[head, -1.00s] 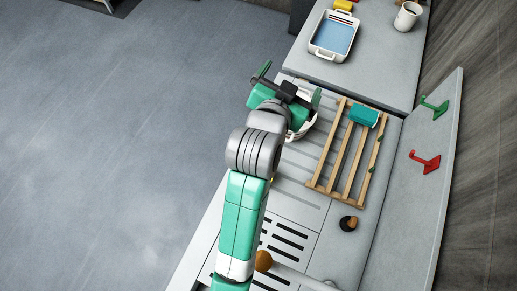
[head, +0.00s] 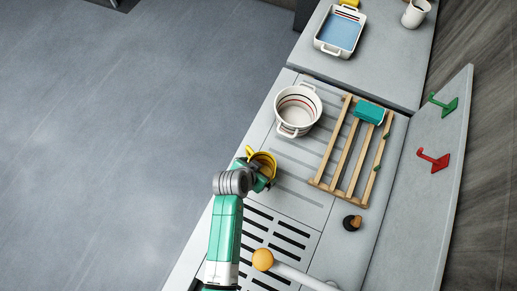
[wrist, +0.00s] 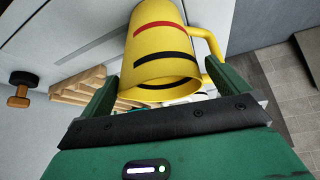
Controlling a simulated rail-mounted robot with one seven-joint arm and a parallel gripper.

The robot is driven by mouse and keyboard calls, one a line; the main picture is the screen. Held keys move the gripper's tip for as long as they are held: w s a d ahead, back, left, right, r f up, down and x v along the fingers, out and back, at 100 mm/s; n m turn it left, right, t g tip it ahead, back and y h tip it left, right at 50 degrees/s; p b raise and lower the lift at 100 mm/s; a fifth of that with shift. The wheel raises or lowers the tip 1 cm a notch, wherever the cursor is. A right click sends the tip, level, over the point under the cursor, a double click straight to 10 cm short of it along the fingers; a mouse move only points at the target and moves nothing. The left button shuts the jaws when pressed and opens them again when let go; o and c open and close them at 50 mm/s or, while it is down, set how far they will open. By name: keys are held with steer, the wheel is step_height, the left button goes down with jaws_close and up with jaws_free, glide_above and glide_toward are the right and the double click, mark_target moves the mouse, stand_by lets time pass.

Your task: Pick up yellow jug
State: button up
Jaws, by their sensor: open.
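The yellow jug (head: 267,157) stands near the front edge of the grey counter, below the white pot in the head view, partly hidden by my gripper (head: 262,178). In the wrist view the jug (wrist: 158,48) shows red and black stripes, its open mouth toward the camera, and its handle (wrist: 211,44) on the right. My gripper (wrist: 160,78) is open, with one green finger on each side of the jug's mouth. The right finger is close to the handle's lower end; I cannot tell whether either finger touches the jug.
A white pot (head: 282,112) with stripes stands above the jug. A wooden rack (head: 341,160) with a teal block (head: 369,112) lies to the right. A dark knob-like object (head: 352,222) is below it. Red (head: 433,161) and green (head: 443,104) hooks are on the side panel.

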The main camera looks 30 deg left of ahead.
steer(key=x, duration=0.3)
steer(key=shift+w+f, duration=0.2)
steer(key=shift+w, duration=0.05)
steer(key=c, duration=0.9)
steer(key=shift+c, duration=0.2)
